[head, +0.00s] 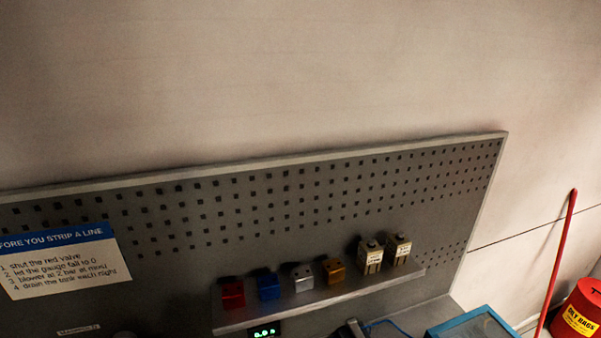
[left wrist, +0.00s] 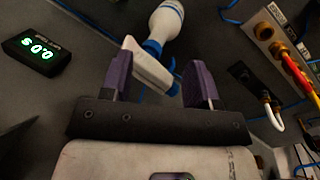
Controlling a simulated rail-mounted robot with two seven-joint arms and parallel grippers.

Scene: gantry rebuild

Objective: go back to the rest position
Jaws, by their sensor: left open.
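My left gripper (left wrist: 158,80) shows in the left wrist view with its two purple fingers apart. A white tool with blue bands (left wrist: 150,66) and a rounded white end (left wrist: 165,22) lies beyond the fingertips. Part of it is hidden by the left-hand finger in the picture; I cannot tell whether they touch. No gripper shows clearly in the head view, and my right gripper is in neither view.
A grey pegboard (head: 200,240) has a shelf (head: 330,296) with coloured blocks. A small display (left wrist: 38,50) sits left of my left gripper. Fittings and a hose (left wrist: 272,112) are on the right. A red bin (head: 580,308) stands far right.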

